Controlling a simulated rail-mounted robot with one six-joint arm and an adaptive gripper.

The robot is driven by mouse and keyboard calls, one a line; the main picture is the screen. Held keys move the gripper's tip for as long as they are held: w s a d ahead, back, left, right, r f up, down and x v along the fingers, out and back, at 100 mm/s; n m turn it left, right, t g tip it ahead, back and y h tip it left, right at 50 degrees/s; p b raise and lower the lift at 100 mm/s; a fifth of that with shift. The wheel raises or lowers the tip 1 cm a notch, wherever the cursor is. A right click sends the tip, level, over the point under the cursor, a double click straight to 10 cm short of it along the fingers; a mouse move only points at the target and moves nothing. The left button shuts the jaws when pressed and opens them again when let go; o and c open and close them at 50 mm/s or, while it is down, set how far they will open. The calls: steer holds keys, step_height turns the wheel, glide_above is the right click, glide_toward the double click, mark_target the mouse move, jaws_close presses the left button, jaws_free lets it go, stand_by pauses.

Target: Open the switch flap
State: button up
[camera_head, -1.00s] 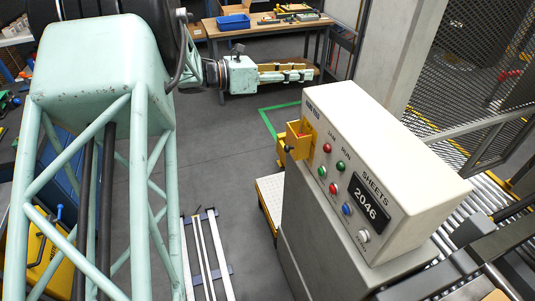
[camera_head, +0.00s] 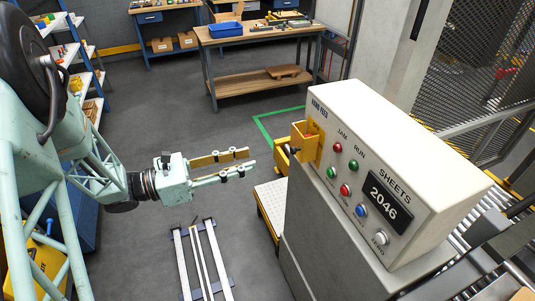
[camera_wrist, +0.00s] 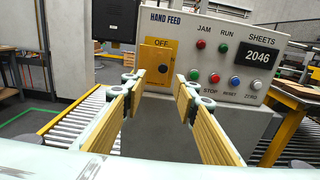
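The yellow switch flap (camera_wrist: 160,62) is on the left of the front face of a white control box (camera_wrist: 212,21), below a yellow OFF label. In the head view the yellow flap housing (camera_head: 298,140) sticks out from the box, with a dark knob on its front. The flap looks down over the switch, which I cannot clearly see. My gripper (camera_head: 252,160) is open and empty, its long wood-faced fingers pointing at the housing from the left, with a gap between. In the wrist view the flap lies between and beyond the fingertips (camera_wrist: 160,80).
The box carries several coloured buttons and a counter (camera_head: 387,202) reading 2046. A roller conveyor (camera_wrist: 84,112) lies left of the box in the wrist view. A workbench (camera_head: 260,34) stands behind. White rails (camera_head: 201,260) lie on the floor below my gripper.

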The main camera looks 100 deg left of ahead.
mark_target(291, 150)
steer(key=shift+d+f, duration=0.1)
steer(key=shift+d, duration=0.45)
steer(key=shift+w+a, duration=0.1)
steer(key=shift+x, duration=6.8)
steer(key=shift+c, duration=0.4)
jaws_close()
